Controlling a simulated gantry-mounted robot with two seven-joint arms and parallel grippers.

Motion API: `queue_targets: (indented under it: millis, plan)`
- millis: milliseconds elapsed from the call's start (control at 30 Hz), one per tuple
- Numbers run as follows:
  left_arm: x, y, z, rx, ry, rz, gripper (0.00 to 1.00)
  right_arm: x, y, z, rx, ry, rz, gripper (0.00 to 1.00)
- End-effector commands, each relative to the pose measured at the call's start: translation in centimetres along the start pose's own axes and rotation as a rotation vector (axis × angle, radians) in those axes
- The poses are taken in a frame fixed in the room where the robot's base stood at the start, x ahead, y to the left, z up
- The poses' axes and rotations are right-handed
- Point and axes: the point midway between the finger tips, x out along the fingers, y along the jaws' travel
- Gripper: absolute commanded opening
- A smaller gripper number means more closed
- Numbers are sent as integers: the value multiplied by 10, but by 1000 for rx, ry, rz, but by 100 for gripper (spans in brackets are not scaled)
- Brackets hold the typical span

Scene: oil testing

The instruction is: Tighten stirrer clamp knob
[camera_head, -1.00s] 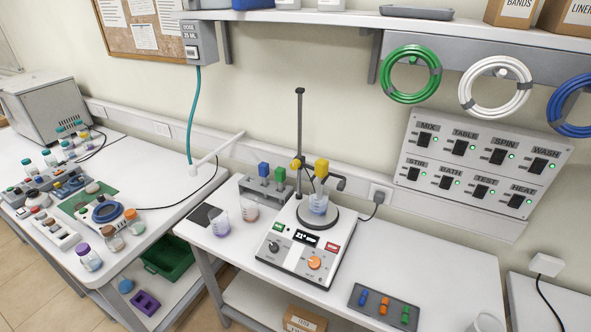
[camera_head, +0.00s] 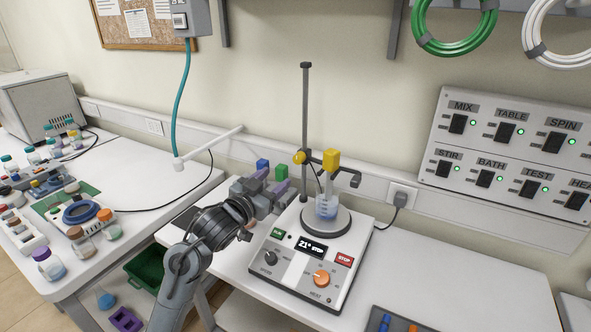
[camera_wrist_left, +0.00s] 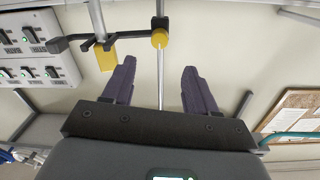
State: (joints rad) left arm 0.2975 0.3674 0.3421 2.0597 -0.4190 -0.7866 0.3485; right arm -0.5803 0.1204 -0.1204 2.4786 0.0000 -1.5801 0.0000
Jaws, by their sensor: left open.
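The yellow round clamp knob (camera_head: 299,157) sits on the dark vertical stand rod (camera_head: 306,110) behind the hotplate stirrer (camera_head: 310,255). My left gripper (camera_head: 272,186) is open and empty, left of and below the knob. In the left wrist view its two purple fingers (camera_wrist_left: 160,75) are spread apart, with the knob (camera_wrist_left: 160,38) beyond the fingertips, roughly midway between them and not touched. My right gripper is not in view.
A grey tray (camera_head: 388,318) lies at the front right. The switch panel (camera_head: 510,150) is on the wall.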

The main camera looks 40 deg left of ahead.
Motion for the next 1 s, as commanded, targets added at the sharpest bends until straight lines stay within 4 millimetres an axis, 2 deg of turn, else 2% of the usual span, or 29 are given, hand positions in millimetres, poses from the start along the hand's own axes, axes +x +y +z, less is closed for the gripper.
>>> queue_targets:
  millis: [600,800,1000]
  plan:
    - [87,0,-2,-1,-1,1,58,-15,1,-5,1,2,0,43]
    - [100,1,-1,0,0,1,58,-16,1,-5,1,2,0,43]
    - [103,1,0,1,-1,1,58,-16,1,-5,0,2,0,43]
